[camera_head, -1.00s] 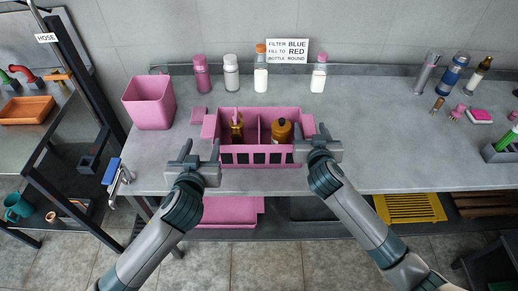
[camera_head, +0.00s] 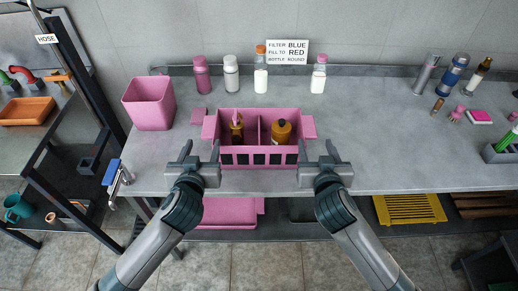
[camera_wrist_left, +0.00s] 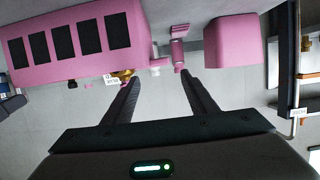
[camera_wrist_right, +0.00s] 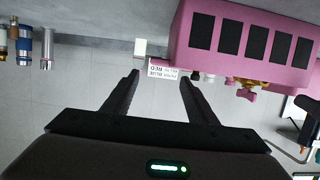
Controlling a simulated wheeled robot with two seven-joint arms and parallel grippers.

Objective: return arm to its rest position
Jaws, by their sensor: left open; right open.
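My left gripper (camera_head: 201,153) is open and empty, over the front edge of the counter near the left end of the pink caddy (camera_head: 230,157). In the left wrist view its two fingers (camera_wrist_left: 158,88) stand apart with nothing between them. My right gripper (camera_head: 317,152) is open and empty at the caddy's front right corner. In the right wrist view its fingers (camera_wrist_right: 160,82) are also apart and empty. The caddy holds a brown bottle with a pink top (camera_head: 237,128) on the left and an amber bottle (camera_head: 281,131) on the right.
A pink bin (camera_head: 149,104) stands left of the caddy. Several bottles and a sign (camera_head: 288,51) stand along the back wall. A green-handled item (camera_head: 506,139) and other bottles are at far right. The counter right of the caddy (camera_head: 385,145) is clear.

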